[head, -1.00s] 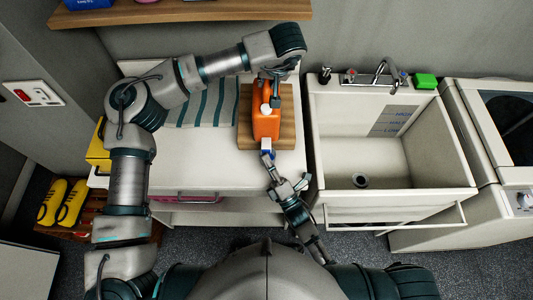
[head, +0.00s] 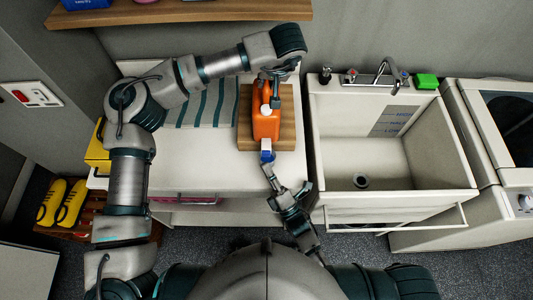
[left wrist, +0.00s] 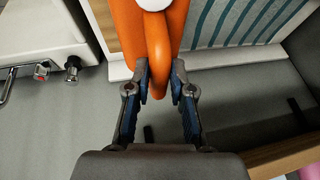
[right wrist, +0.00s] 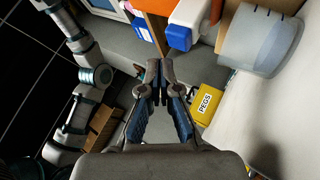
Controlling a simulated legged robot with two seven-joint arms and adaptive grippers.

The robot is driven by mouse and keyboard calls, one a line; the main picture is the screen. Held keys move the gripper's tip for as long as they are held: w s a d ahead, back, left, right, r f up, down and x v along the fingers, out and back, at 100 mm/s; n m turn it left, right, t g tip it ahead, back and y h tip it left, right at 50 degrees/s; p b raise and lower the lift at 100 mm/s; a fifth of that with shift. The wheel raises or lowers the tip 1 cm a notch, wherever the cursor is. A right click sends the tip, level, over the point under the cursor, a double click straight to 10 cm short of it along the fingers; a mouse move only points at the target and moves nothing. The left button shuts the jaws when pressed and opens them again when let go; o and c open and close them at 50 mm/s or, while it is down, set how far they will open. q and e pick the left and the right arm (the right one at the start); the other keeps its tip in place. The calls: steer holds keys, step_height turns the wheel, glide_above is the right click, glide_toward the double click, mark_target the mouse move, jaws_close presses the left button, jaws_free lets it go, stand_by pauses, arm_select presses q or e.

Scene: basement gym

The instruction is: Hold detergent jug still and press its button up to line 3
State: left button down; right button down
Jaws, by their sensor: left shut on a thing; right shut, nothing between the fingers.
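The orange detergent jug (head: 266,118) lies on a wooden board on the counter, its white tap (head: 266,144) toward me. My left gripper (head: 271,82) comes from above and is shut on the jug's orange handle, which shows between its fingers in the left wrist view (left wrist: 162,50). My right gripper (head: 269,172) is shut and empty, just in front of the tap and apart from it. In the right wrist view the tap is white and blue (right wrist: 187,24), beyond the closed fingertips (right wrist: 160,82). A translucent container with a blue band (right wrist: 259,40) shows at right. I cannot read line 3.
The wooden board (head: 286,135) rests on the white counter (head: 205,160), beside a striped cloth (head: 205,105). A white sink (head: 345,150) is on the right. A yellow PEGS box (right wrist: 207,103) is at the left. The counter's front left is clear.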

steer(key=shift+s, duration=1.95)
stand_by(0.4)
steer(key=s, duration=0.4)
steer(key=shift+s+r, duration=0.1)
steer(key=w, duration=0.8)
steer(key=shift+w, duration=0.45)
steer(key=shift+w, duration=0.15)
stand_by(1.1)
steer(key=shift+w, duration=0.2)
